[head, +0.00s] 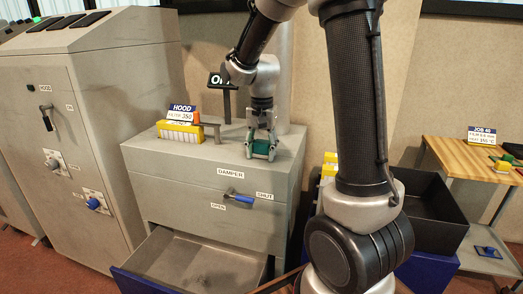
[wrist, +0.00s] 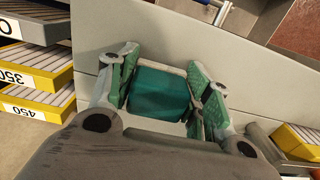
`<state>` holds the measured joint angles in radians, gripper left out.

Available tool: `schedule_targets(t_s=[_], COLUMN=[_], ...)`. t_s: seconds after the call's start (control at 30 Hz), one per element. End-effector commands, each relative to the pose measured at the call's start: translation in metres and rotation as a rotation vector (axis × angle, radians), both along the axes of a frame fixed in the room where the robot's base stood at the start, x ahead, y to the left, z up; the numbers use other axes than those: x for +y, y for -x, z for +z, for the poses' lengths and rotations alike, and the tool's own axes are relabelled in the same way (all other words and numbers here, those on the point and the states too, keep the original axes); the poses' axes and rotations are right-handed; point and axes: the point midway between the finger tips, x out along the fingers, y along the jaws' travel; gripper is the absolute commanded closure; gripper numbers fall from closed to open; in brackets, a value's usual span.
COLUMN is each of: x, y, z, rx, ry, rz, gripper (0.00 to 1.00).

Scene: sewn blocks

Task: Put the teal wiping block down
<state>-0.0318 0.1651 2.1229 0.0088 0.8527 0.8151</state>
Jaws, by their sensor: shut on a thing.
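The teal wiping block (head: 261,147) is between the fingers of my gripper (head: 262,152), at the top of the grey cabinet (head: 220,153). In the wrist view the teal block (wrist: 160,95) sits between the two green-padded fingers of my gripper (wrist: 165,82), which are shut on it. The block is low over the cabinet top near its right part. I cannot tell whether its underside touches the surface.
A blue-gripped damper handle (head: 240,197) is on the front. Below, a drawer (head: 190,262) is open. A black bin (head: 436,215) and wooden table (head: 460,158) are right.

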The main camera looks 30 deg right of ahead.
Motion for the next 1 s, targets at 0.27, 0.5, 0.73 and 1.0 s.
schedule_targets(t_s=[0.27,0.5,0.73,1.0], x=[0.0,0.0,0.0,0.0], y=[0.0,0.001,0.001,0.001], z=[-0.002,-0.011,-0.013,-0.011], rx=[0.0,0.004,0.007,0.004], ry=[0.0,-0.001,-0.001,-0.001], rz=[0.0,0.0,-0.001,-0.001], gripper=[0.81,0.8,0.29,0.29])
